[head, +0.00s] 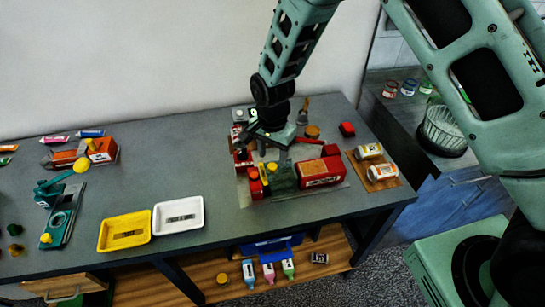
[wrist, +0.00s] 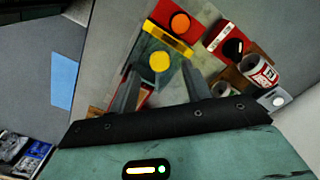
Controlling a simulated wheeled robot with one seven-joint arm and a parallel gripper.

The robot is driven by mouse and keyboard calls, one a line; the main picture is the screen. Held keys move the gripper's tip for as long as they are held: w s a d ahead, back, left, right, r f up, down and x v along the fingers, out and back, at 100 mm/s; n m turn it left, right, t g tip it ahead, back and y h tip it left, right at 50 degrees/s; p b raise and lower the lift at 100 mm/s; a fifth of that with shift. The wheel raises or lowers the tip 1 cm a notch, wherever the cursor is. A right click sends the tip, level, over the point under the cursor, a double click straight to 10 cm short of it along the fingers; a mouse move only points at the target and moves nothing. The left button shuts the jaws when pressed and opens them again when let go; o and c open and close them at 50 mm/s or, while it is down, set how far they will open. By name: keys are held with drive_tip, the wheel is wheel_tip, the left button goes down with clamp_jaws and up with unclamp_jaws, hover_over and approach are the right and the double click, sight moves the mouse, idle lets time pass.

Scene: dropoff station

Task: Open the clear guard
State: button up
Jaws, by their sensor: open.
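A red machine (head: 322,173) with a pale label sits on a grey base plate on the bench. Next to it is a greenish see-through part (head: 283,176), which looks like the clear guard; I cannot tell its exact tilt. In the wrist view a red block with an orange button (wrist: 180,22) has a yellow bar (wrist: 168,39) along its edge, and a yellow knob (wrist: 159,62) shows nearer. My gripper (wrist: 162,82) is open, its two fingers apart with the yellow knob showing beyond the gap. In the head view my gripper hangs above the back of the station; its fingertips are unclear.
A yellow tray (head: 103,244) and a white tray (head: 157,226) lie left of the station. Two labelled cans (head: 382,172) lie on a brown board to its right. A green device (head: 50,240) stands far left. The bench between is mostly clear.

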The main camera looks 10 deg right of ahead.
sight(272, 165)
drive_tip(key=shift+f+p, duration=0.35)
drive_tip(key=shift+f, duration=1.4)
clamp_jaws()
drive_tip(key=d+b, duration=0.2)
drive_tip(key=d, duration=0.9)
unclamp_jaws()
drive_tip(key=shift+r, duration=0.15)
wheel_tip(272, 165, up, 17)
drive_tip(key=b, duration=0.4)
